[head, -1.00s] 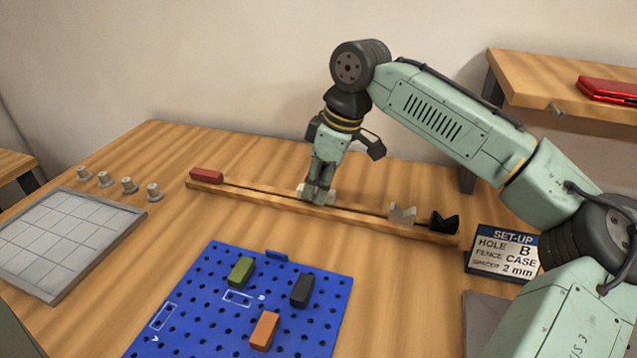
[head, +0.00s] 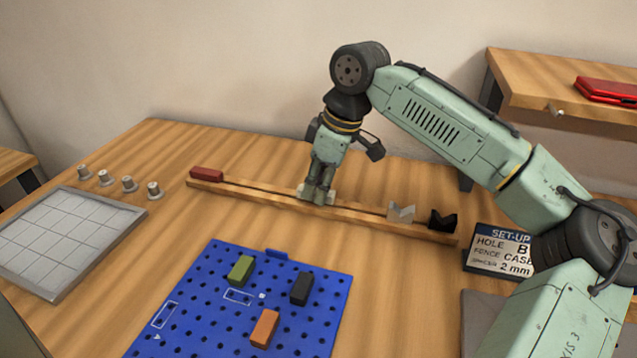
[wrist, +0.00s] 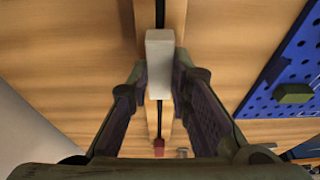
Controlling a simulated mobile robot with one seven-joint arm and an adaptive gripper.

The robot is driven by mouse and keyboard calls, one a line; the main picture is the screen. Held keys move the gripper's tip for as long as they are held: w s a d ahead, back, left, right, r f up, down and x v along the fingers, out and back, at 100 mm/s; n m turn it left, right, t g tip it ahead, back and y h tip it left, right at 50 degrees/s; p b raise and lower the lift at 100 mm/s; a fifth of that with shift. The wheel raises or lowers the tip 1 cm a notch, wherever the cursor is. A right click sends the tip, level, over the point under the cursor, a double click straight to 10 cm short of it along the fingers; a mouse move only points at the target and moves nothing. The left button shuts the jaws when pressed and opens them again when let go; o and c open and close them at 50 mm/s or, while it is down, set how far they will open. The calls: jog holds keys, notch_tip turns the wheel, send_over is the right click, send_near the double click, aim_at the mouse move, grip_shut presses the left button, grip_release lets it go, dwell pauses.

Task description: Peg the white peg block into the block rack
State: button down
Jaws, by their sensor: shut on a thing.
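The white peg block (wrist: 160,62) is between the fingers of my gripper (wrist: 160,85) in the wrist view. In the head view my gripper (head: 320,192) points down at the middle of the long wooden block rack (head: 265,196), and the white block (head: 304,192) shows only in part behind the fingers. My gripper is shut on the white block. The block is in line with the rack's dark slot. I cannot tell whether its peg is in the slot. The rack also holds a red block (head: 207,174) at its left end and a light grey notched block (head: 401,213) and a black notched block (head: 443,220) at its right end.
A blue pegboard (head: 215,300) with green, black and orange blocks lies in front. A gridded grey plate (head: 60,240) and several small metal knobs (head: 129,184) are at the left. A set-up sign (head: 500,250) stands at the right, under a wooden shelf (head: 540,85).

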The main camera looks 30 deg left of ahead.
jog(key=shift+f, duration=0.35)
jog(key=c, duration=1.4)
grip_release()
jog(key=v, duration=1.2)
